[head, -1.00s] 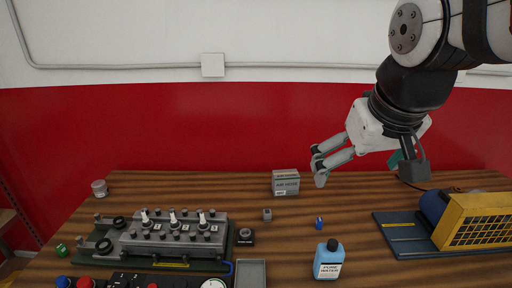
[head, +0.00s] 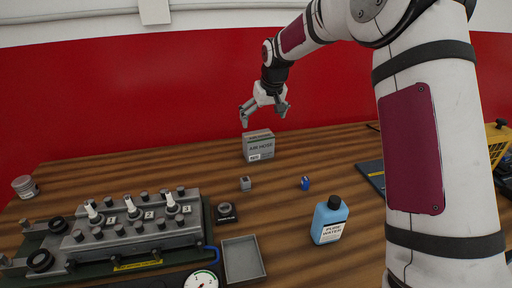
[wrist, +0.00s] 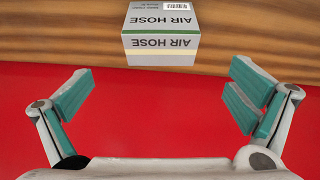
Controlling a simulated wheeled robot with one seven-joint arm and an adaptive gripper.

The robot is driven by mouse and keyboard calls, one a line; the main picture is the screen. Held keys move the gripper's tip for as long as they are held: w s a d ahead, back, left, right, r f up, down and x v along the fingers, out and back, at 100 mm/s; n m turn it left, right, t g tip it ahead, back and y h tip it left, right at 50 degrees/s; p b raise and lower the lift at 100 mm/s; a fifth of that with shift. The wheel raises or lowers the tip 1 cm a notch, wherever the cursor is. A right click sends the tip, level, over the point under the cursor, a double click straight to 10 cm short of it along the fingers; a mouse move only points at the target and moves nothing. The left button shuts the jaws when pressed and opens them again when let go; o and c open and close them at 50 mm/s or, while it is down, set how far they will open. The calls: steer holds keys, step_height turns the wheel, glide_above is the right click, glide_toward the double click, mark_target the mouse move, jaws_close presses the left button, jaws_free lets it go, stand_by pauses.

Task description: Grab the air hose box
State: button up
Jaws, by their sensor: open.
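The air hose box (head: 258,147) is a small grey carton standing on the wooden table near its back edge. In the wrist view the box (wrist: 161,36) shows upside-down "AIR HOSE" lettering and a barcode at the top centre. My gripper (head: 264,114) is open and empty, above the box in the head view, fingers pointing down. In the wrist view my gripper's (wrist: 158,88) two fingers are spread wide, with the box centred ahead of them and apart from both.
A small grey cube (head: 245,184), a blue item (head: 305,184) and a blue water bottle (head: 329,220) stand in front of the box. An engine trainer panel (head: 135,228) and a grey tray (head: 243,262) are nearer. The red wall (head: 130,95) is behind.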

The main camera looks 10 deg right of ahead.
mark_target(259, 135)
steer(key=x, duration=0.8)
steer(key=shift+w+x, duration=0.1)
steer(key=shift+x, duration=1.4)
steer(key=shift+w+x, duration=0.15)
steer(key=shift+x, duration=1.3)
steer(key=shift+a+r, duration=0.15)
steer(key=c, duration=1.3)
